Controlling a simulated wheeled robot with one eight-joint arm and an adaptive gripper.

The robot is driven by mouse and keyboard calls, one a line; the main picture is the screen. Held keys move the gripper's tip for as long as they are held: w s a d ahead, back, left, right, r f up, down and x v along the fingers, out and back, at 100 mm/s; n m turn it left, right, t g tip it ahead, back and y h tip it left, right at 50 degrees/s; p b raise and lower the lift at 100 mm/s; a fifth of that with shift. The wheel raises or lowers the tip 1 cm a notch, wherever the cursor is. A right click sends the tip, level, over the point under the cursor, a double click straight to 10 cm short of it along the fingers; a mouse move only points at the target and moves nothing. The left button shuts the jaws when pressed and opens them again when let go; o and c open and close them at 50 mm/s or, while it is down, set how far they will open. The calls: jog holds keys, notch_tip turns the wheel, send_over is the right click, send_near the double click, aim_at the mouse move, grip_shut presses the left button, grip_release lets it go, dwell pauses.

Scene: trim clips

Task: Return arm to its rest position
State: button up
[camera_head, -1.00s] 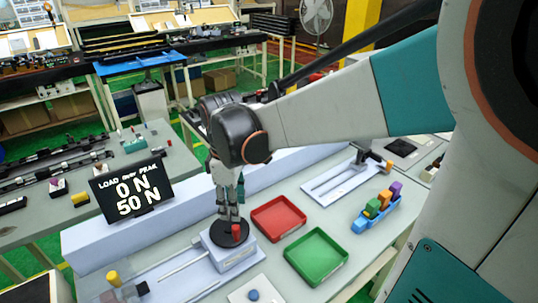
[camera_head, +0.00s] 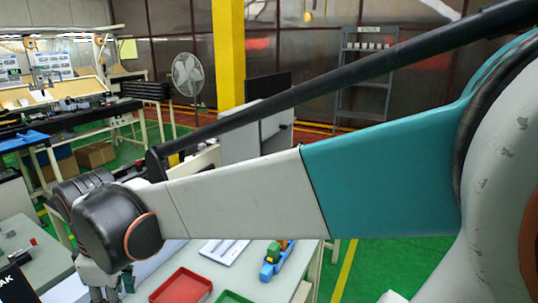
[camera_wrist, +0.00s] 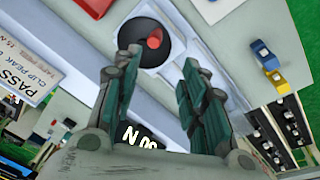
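My gripper (camera_wrist: 160,56) shows from the wrist with its two fingers spread apart and nothing between them. In the head view only its upper part (camera_head: 103,282) shows, at the bottom left below my arm's black joint; its fingertips are out of frame. A red piece (camera_wrist: 155,40) sits on a round black disc (camera_wrist: 142,49) on a pale block, beyond the fingertips and apart from them in the wrist view. The disc is out of sight in the head view.
A red tray (camera_head: 182,288), a green tray (camera_head: 232,297) and a blue holder with coloured pieces (camera_head: 272,262) lie on the bench, low in the head view. A dark display (camera_wrist: 140,137) shows between the fingers. A fan (camera_head: 188,75) stands behind.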

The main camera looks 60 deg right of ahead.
jog(key=s+a+f+m+t+b, duration=0.2)
jog(key=s+m+t, duration=0.3)
jog(key=s+m, duration=0.1)
jog(key=shift+s+a+f+m+b, duration=0.2)
jog(key=shift+a+f+m+b, duration=0.1)
jog(key=shift+a+b, duration=0.1)
jog(key=shift+o, duration=0.2)
dwell(0.7)
